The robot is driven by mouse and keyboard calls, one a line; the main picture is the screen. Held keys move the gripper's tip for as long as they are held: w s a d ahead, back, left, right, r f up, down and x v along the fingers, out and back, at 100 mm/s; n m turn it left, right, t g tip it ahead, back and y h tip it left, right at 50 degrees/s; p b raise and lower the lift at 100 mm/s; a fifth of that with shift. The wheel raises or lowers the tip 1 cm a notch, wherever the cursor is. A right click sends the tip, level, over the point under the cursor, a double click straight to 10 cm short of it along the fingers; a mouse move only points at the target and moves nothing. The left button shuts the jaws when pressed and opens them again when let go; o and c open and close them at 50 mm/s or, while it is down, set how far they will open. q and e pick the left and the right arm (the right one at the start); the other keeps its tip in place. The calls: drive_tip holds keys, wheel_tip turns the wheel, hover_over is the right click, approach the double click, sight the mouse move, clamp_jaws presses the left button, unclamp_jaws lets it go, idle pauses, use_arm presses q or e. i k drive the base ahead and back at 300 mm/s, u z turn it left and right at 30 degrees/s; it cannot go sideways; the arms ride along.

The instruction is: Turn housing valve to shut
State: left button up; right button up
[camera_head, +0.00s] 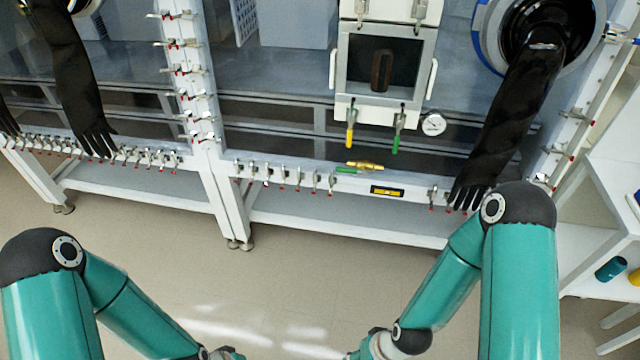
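A small brass valve (367,165) sits on the white lower frame rail of the glovebox, with a green lever (346,170) pointing left from it. Above it, under a white box-shaped housing (386,62) with a dark window, hang a yellow lever (349,138) and a green lever (396,144), both pointing down. The view carries no readable label telling which of these is the housing valve. Both my arms reach down to the bottom edge, well short of the levers. Neither gripper's fingers show in the picture.
A round gauge (433,124) sits right of the housing. Black gloves hang at the left (75,85) and right (510,120), the right one close to my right arm. Clamps line the rails. A white shelf (615,245) stands at the right. The floor between my arms is clear.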

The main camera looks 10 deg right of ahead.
sight(364, 173)
drive_tip(key=u, duration=0.8)
drive_tip(key=k, duration=0.9)
drive_tip(key=u, duration=0.85)
drive_tip(key=i, duration=0.6)
drive_tip(key=z, duration=0.6)
drive_tip(key=i, duration=1.3)
drive_tip(key=z, duration=1.2)
drive_tip(key=i, duration=0.6)
drive_tip(key=z, duration=0.45)
drive_tip(key=k, duration=0.85)
drive_tip(key=z, duration=0.15)
drive_tip(key=i, duration=0.8)
